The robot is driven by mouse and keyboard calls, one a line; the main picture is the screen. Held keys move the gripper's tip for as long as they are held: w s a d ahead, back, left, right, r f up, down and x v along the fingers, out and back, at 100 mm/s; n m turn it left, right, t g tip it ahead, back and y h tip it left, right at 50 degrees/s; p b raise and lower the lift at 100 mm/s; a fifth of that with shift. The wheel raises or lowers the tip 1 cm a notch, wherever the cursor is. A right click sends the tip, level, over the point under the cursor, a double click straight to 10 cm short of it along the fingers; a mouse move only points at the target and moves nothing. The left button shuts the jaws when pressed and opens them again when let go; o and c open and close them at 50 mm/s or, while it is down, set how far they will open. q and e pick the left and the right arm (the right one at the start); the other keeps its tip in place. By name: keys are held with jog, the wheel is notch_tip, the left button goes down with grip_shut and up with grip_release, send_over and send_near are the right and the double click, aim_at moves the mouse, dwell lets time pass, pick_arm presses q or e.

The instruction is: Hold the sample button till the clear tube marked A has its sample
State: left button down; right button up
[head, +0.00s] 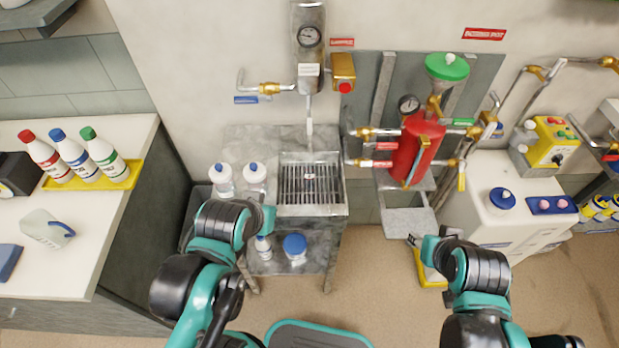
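A red button (345,87) sits on a small yellow box (343,66) on the wall, beside a grey sampling unit with a round gauge (309,37). A pale spout (309,122) points down from the unit over a slatted metal sink (326,208). A small pale item (309,176) shows on the slats below the spout; I cannot make out a clear tube or a letter A. My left gripper (267,219) is at the sink's left front edge, well below the button. My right gripper (424,246) is right of the sink, apart from the button. Neither gripper's opening can be made out.
A red vessel (417,150) with a green funnel (447,67) and brass valves stands right. A yellow tray (120,178) of bottles is on the left counter. Floor (370,285) before the sink is largely clear.

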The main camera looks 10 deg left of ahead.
aim_at(345, 88)
dwell(0.9)
pick_arm(q)
jog(key=w+d+r+m+t+h+p, duration=0.1)
jog(key=w+d+r+m+p, duration=0.4)
jog(key=w+m, duration=0.5)
jog(key=w+d+r+m+t+h+p, duration=0.2)
jog(key=w+d+r+m+p, duration=0.4)
jog(key=w+d+m+p, duration=0.3)
jog(key=shift+w+d+m+t+h, duration=0.25)
jog(key=shift+w+m+h, duration=0.35)
jog(key=shift+w+m, duration=0.5)
jog(key=shift+w+a, duration=0.1)
jog(key=shift+w, duration=0.15)
jog(key=w+a, duration=0.2)
jog(key=w, duration=0.6)
jog(key=shift+w, duration=0.2)
jog(key=shift+b, duration=0.3)
jog(key=shift+w+a, duration=0.1)
jog(key=shift+w, duration=0.3)
